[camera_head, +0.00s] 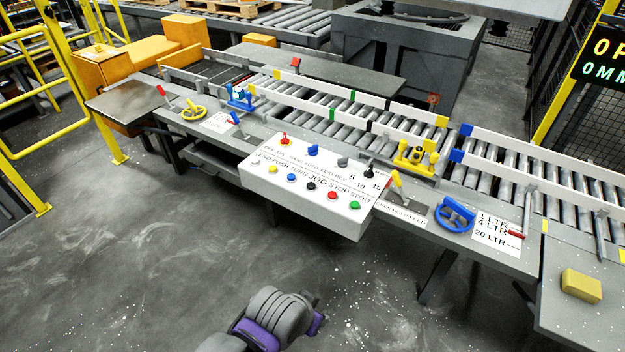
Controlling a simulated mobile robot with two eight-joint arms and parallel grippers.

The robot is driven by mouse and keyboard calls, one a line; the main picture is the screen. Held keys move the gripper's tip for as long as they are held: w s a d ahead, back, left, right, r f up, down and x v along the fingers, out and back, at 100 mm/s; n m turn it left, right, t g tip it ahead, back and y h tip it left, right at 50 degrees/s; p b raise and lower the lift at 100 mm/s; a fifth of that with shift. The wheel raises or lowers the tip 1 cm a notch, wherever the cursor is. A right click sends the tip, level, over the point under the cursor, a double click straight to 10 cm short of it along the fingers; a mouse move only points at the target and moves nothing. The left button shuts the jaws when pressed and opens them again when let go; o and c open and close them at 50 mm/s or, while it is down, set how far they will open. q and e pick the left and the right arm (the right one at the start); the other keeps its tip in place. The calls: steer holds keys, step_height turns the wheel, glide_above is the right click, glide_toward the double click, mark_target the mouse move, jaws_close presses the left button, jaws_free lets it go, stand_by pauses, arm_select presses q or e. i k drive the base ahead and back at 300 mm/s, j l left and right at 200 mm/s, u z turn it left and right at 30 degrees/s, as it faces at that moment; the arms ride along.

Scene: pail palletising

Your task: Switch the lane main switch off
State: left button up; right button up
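The white control box (306,196) stands at the front edge of the conveyor bench, at the middle of the view. In its upper row, a red switch (284,141) sits at the left, above lettering that reads OFF ON. It looks like the main switch, but its setting is too small to tell. Further right in that row are a blue knob (313,150), a grey knob (342,161) and a black knob (370,172). A grey and purple part of my arm shows at the bottom centre, apart from the box. Neither gripper's fingers show.
The box's lower row holds several coloured buttons, including a red one (332,195) and a green one (355,205). A yellow guard rail (62,100) is at left. The floor in front is clear.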

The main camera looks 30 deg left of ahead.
mark_target(284, 141)
steer(key=u, duration=1.3)
steer(key=i+j+z, duration=0.3)
steer(key=i, duration=0.25)
steer(key=i+j+z, duration=0.35)
steer(key=i, duration=0.2)
steer(key=l, duration=0.1)
